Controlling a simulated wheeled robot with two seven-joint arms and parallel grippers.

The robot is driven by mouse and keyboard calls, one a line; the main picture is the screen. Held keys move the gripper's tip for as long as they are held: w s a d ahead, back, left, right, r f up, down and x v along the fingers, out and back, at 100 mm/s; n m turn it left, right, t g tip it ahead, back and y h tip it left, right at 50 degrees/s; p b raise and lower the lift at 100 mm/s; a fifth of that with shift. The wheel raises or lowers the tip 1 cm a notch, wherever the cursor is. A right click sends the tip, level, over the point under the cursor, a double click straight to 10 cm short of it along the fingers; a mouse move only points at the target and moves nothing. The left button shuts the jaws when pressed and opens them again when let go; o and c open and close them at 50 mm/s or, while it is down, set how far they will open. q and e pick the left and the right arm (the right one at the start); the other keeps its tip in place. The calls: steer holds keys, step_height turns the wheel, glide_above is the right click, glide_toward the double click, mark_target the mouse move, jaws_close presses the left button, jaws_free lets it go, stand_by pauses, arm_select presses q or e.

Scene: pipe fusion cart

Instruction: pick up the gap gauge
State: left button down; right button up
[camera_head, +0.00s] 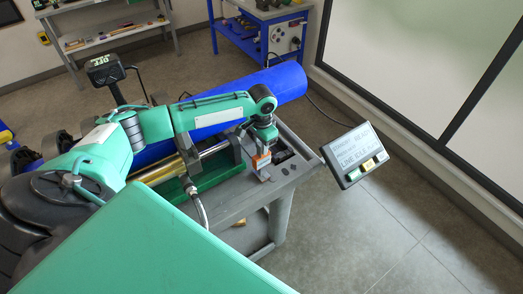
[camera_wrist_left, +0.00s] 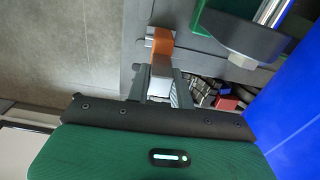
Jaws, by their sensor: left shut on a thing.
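The gap gauge (camera_wrist_left: 162,42) looks like a small block with an orange end and a light grey part, seen in the left wrist view at the cart's edge. In the head view my left gripper (camera_head: 262,150) points down over the grey cart top (camera_head: 232,200). I cannot tell whether the gauge touches the cart top. My right gripper is not in view.
A blue pipe (camera_head: 278,84) lies along the fusion machine with its green base (camera_head: 215,172) and steel rods. A tray of small dark parts and a red piece (camera_wrist_left: 228,103) is close beside the gripper. A tilted screen (camera_head: 354,155) stands right of the cart.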

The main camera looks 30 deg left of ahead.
arm_select(q)
step_height(320, 180, up, 20)
steer(key=b, duration=0.5)
